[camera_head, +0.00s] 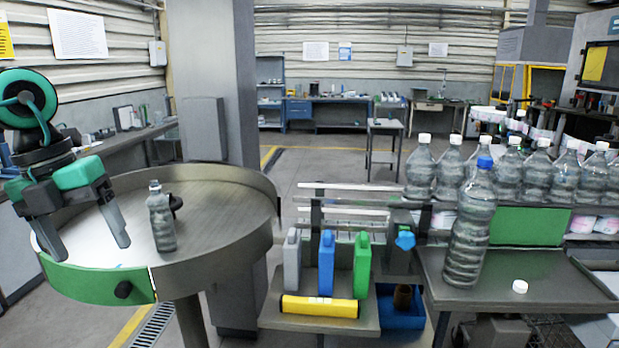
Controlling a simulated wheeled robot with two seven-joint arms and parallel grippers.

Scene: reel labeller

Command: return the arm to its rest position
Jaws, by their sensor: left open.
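My left arm comes in at the left edge. Its gripper (92,248) is open and empty, fingers pointing down over the near left part of the round table (225,200). My right gripper does not show.
A large blue-capped bottle (470,225) stands on the right bench (540,280) beside a loose white cap (520,287). Several white-capped bottles (508,172) line up behind. A low shelf (300,318) holds grey, blue and green containers and a yellow tube (320,307).

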